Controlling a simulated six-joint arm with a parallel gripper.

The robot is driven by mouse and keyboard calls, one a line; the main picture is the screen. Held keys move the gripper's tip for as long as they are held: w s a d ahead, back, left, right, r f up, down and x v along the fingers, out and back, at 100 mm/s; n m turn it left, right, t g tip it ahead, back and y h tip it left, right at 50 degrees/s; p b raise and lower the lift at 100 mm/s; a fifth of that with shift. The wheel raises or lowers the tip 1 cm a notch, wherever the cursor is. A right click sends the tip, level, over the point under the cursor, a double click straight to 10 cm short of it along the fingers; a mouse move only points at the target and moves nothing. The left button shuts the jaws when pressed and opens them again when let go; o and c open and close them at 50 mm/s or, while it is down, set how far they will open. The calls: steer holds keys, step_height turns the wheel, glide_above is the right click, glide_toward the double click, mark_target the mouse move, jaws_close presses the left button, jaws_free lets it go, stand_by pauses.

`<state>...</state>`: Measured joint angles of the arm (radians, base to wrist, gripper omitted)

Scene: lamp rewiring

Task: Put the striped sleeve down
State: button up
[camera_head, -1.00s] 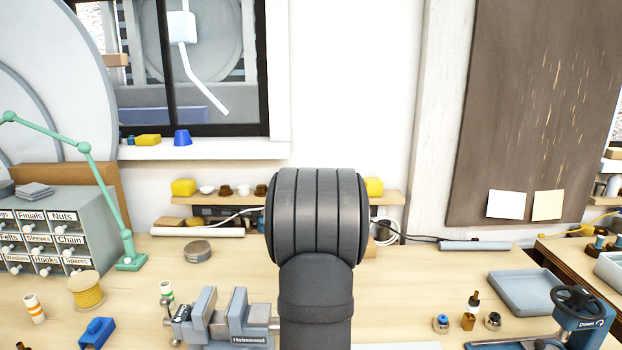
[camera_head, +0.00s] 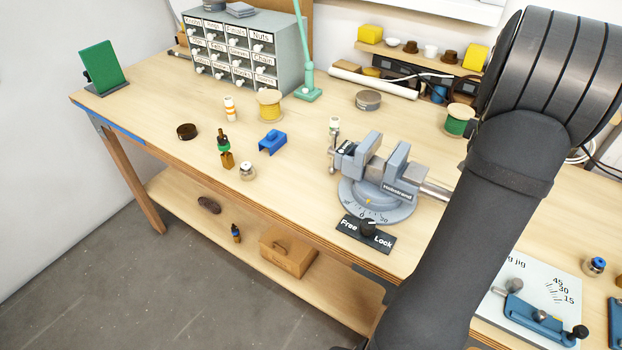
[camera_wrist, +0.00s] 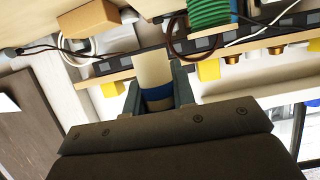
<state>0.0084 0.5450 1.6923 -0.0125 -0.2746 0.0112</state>
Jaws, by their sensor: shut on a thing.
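The striped sleeve (camera_wrist: 152,68), a cream cylinder with a blue band, is between the two dark fingers of my gripper (camera_wrist: 158,90) in the wrist view. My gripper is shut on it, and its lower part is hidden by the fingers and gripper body. In the head view my arm covers the right side, and neither my gripper nor the held sleeve shows. An orange-striped sleeve (camera_head: 229,108) stands on the workbench (camera_head: 150,115) at the left.
A vise (camera_head: 377,180) stands mid-bench with a Free/Lock plate (camera_head: 366,234) in front. A blue block (camera_head: 272,142), a yellow spool (camera_head: 269,106) and small parts stand left of it. A drawer cabinet (camera_head: 245,45) is behind. The bench's left end has bare wood.

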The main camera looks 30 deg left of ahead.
steer(key=s+a+r, duration=0.2)
steer(key=a+r, duration=0.2)
steer(key=a, duration=0.4)
steer(key=s+a+r+n+y, duration=0.1)
steer(key=s+a+r, duration=0.15)
steer(key=a, duration=0.45)
steer(key=s+a+r, duration=0.2)
steer(key=a+r, duration=0.2)
steer(key=a, duration=0.4)
steer(key=n+y, duration=0.3)
glide_above(287, 177)
step_height(287, 177, down, 9)
steer(key=shift+s+g, duration=0.1)
steer(key=shift+g, duration=0.3)
steer(key=shift+f, duration=4.75)
steer(key=shift+f, duration=0.1)
